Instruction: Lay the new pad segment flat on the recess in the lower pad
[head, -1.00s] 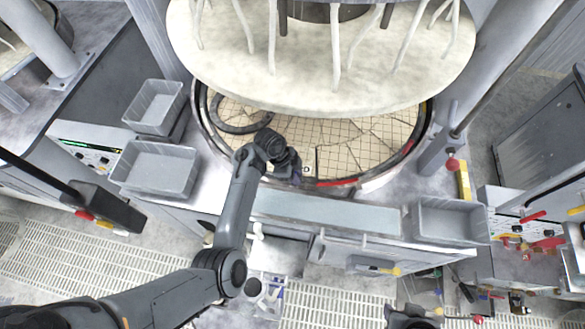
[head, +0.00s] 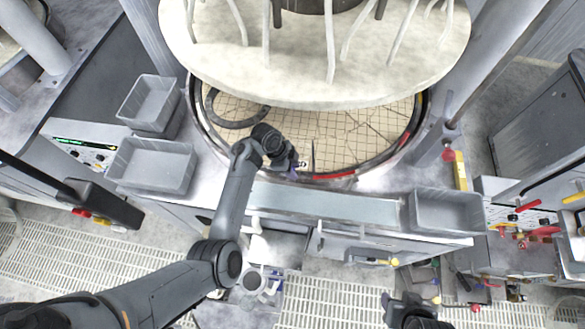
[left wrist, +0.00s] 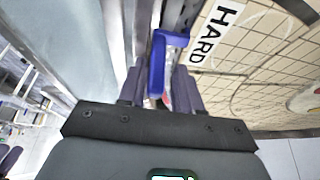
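The lower pad (head: 345,125) is a cream gridded disc with dark dividing lines, partly hidden under the big pale upper plate (head: 320,55). I cannot clearly single out the recess or the new pad segment. My left gripper (head: 293,171) is at the front rim of the pad. In the left wrist view its two fingers (left wrist: 158,88) stand apart, with a blue piece (left wrist: 157,65) showing between them; I see no clear grip on it. A white label reading HARD (left wrist: 217,33) lies beside it, over the grid. My right gripper (head: 408,306) is at the bottom edge, its fingers unclear.
A dark ring (head: 236,120) lies on the pad's left side. Grey bins stand at left (head: 152,166), further back (head: 150,103) and at right (head: 447,212). A red strip (head: 334,176) marks the front rim. The upper plate hangs low over the pad's back.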

